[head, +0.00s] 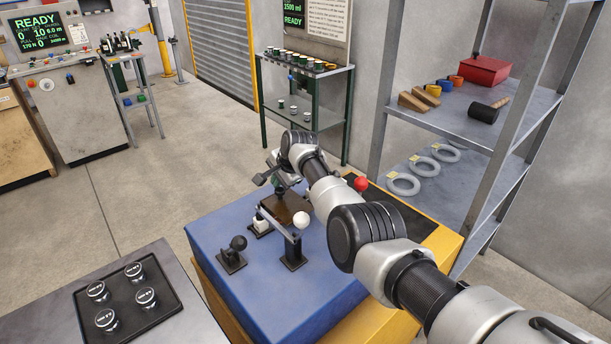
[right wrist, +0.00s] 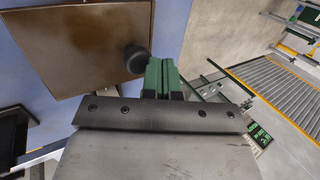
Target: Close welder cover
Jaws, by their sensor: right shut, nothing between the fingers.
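The welder stands on a blue-topped bench (head: 212,238). A brown panel (head: 284,210), which looks like the welder cover, is partly behind my right arm; whether it is open or shut is unclear. In the right wrist view the brown panel (right wrist: 85,42) fills the upper left, with a black knob (right wrist: 136,58) at its right edge. My right gripper (right wrist: 160,72) is shut and empty, its green fingers just right of the knob; I cannot tell if they touch. In the head view the right gripper (head: 278,184) is at the panel's far side. My left gripper is not in view.
A white-ball lever (head: 301,220), a black-ball lever (head: 238,243) and a red knob (head: 361,184) stand around the welder. A tray (head: 88,318) of several round caps lies front left. A grey shelf rack (head: 450,105) stands close on the right.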

